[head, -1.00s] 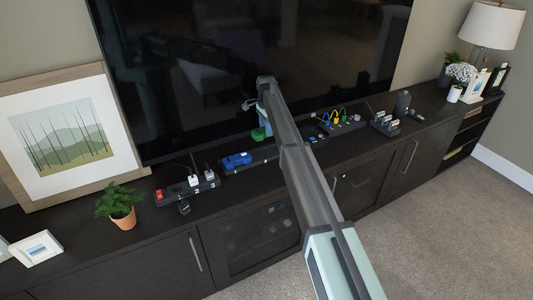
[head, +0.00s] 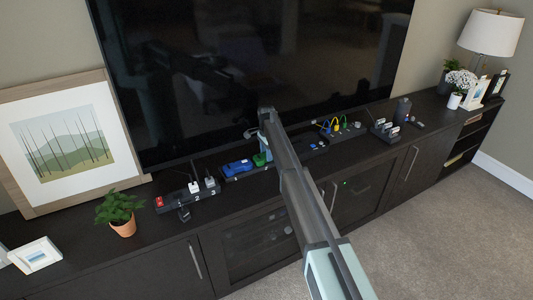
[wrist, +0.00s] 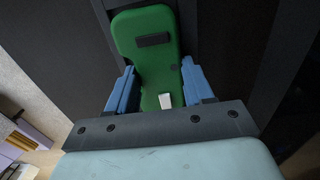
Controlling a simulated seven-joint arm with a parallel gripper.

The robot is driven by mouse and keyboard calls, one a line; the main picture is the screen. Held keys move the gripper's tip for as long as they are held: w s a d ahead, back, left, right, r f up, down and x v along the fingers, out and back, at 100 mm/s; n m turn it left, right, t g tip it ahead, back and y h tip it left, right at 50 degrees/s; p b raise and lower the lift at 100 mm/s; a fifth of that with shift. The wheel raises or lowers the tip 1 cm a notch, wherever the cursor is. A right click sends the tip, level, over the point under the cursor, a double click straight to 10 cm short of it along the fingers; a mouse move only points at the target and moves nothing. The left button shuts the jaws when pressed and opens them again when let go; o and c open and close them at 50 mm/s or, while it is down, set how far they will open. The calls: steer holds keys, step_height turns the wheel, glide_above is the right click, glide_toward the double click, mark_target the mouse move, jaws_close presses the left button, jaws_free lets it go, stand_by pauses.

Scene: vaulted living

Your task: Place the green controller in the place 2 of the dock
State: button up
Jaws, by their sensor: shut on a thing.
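The green controller (wrist: 150,55) fills the middle of the wrist view, between the two blue fingers of my gripper (wrist: 162,90), which is shut on it. In the head view the green controller (head: 260,159) shows as a small patch just right of the blue controller. My gripper (head: 263,146) is there at the end of my arm, low over the dock and partly hidden by the arm. The dock (head: 233,177) is a long dark base on the cabinet top, with the blue controller (head: 237,167) in its left part. I cannot tell whether the green controller touches the dock.
A power strip (head: 176,203) with a red switch and white plugs lies left of the dock. A potted plant (head: 120,209) stands further left. The TV (head: 250,70) rises close behind. A board with coloured cables (head: 345,131) and a small rack (head: 384,131) lie to the right.

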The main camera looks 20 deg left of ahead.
steer(key=o, duration=1.2)
steer(key=shift+f, duration=0.1)
step_height(320, 180, up, 12)
steer(key=shift+r, duration=0.15)
